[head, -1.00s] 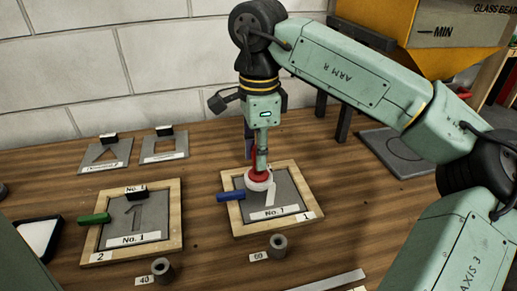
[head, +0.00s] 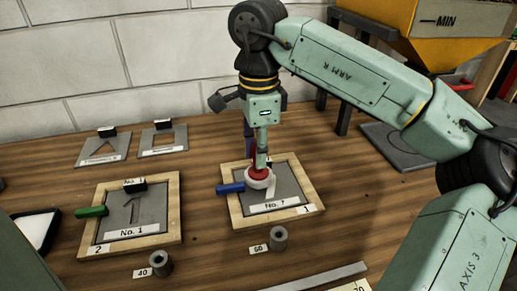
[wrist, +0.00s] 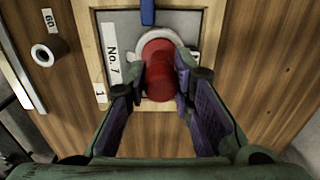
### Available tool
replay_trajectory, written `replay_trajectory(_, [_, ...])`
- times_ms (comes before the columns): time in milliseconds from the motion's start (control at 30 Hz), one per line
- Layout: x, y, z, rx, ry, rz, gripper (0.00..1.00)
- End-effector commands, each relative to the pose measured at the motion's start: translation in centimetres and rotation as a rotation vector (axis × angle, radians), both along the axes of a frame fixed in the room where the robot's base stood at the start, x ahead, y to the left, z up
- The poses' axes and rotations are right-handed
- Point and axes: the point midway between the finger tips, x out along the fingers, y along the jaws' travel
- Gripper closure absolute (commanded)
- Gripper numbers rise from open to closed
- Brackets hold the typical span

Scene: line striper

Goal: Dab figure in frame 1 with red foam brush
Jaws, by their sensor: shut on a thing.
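My gripper (head: 261,160) is shut on the red foam brush (head: 259,173), which points down over frame 1 (head: 305,195). The wrist view shows the brush's red body (wrist: 159,72) between the two finger pads, with a pale round foam end beyond it. The foam end is over the upper middle of the grey stencil plate (head: 290,187) and covers part of the figure cut-out (head: 271,187). The plate's label reads No. 7 in the wrist view. I cannot tell whether the foam touches the plate.
A blue-handled item (head: 230,188) lies on frame 1's left edge. Frame 2 (head: 172,215), with a green item (head: 91,211) and black block (head: 134,186), lies to the left. Grey cylinders (head: 279,239) (head: 160,263) stand in front. Two stencil plates (head: 103,149) (head: 163,142) lie behind.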

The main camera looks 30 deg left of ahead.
Motion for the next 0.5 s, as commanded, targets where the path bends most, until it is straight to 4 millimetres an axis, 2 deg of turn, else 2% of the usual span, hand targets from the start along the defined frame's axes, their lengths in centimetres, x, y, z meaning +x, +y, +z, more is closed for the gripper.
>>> replay_trajectory(500, [0.0,0.0,-0.79,0.0,0.0,0.0,1.0])
